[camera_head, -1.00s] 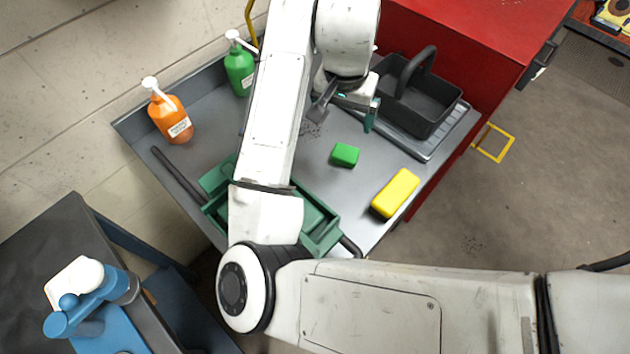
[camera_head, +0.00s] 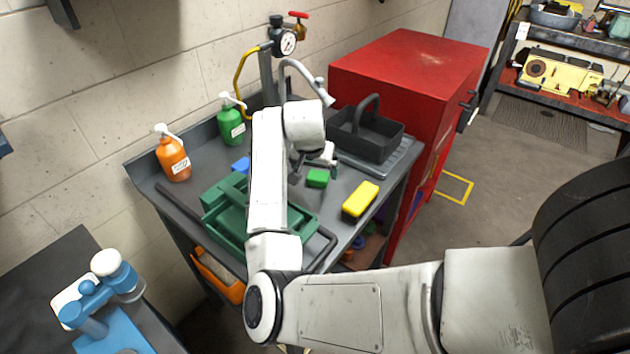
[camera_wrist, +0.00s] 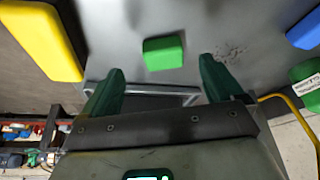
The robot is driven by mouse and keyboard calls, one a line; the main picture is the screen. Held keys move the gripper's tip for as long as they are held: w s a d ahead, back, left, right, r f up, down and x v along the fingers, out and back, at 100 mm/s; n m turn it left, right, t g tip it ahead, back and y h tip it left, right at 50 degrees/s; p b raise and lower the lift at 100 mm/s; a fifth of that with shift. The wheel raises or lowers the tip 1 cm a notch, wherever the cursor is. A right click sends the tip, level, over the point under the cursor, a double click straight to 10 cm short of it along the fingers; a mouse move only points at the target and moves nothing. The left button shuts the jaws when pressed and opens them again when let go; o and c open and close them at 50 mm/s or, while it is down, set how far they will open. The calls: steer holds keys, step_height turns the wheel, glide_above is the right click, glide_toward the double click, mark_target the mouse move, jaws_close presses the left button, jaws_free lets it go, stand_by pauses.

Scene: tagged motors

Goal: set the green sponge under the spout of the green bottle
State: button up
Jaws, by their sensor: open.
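The green sponge (camera_head: 317,178) lies flat on the grey metal worktop, right of my forearm. In the wrist view the green sponge (camera_wrist: 163,53) sits beyond and between my two green fingertips, with nothing held. My gripper (camera_wrist: 160,85) is open. In the head view my gripper (camera_head: 316,172) is partly hidden by my wrist, just above and beside the sponge. The green bottle (camera_head: 231,124) stands upright at the back left of the worktop, its white pump spout on top. Part of the green bottle (camera_wrist: 306,90) shows at the right edge of the wrist view.
A yellow sponge (camera_head: 360,200) lies right of the green one. A dark caddy (camera_head: 372,142) stands behind on a ribbed tray. A blue sponge (camera_head: 241,165) and green crate (camera_head: 226,215) lie left, partly behind my arm. An orange bottle (camera_head: 173,158) stands far left. A curved tap (camera_head: 308,80) overhangs the back.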

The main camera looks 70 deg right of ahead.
mark_target(317, 178)
steer(key=shift+w+p+x, duration=0.1)
steer(key=shift+p+x, duration=0.2)
steer(key=shift+x, duration=1.25)
steer(key=shift+w+p+x, duration=0.15)
steer(key=shift+p+x, duration=0.15)
steer(key=shift+x, duration=1.2)
steer(key=shift+d, duration=0.15)
steer(key=c, duration=1.2)
steer(key=shift+r, duration=0.1)
